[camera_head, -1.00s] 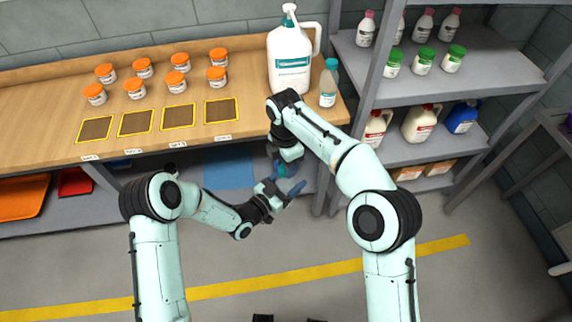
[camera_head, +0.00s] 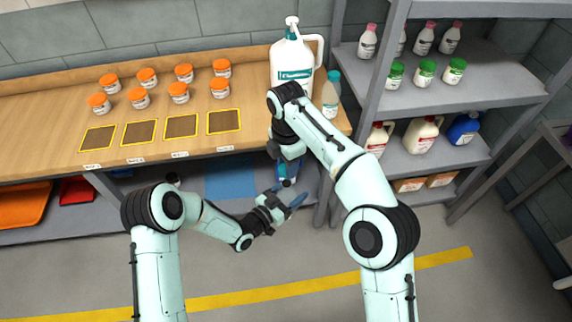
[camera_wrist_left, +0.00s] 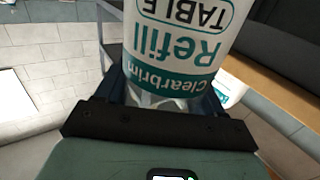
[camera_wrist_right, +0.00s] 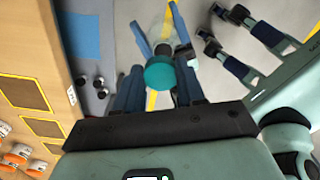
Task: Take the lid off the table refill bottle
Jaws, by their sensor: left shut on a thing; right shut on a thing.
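The refill bottle (camera_wrist_left: 180,45) fills the middle of the left wrist view, its white and teal label reading "Clearbrim Refill TABLE" upside down there. My left gripper (camera_head: 288,196) is shut on it in front of the table; the bottle is mostly hidden in the head view. My right gripper (camera_wrist_right: 160,85) is above it, shut on the round teal lid (camera_wrist_right: 159,73). The clear bottle body shows dimly beyond the lid, between my left fingers. I cannot tell whether lid and bottle still touch.
A white jug (camera_head: 290,60) and another teal-capped bottle (camera_head: 331,88) stand at the right end of the wooden table (camera_head: 55,115). Several orange-lidded jars (camera_head: 139,98) stand behind yellow-edged mats (camera_head: 181,126). A grey shelf (camera_head: 470,90) with bottles is at right. Floor in front is clear.

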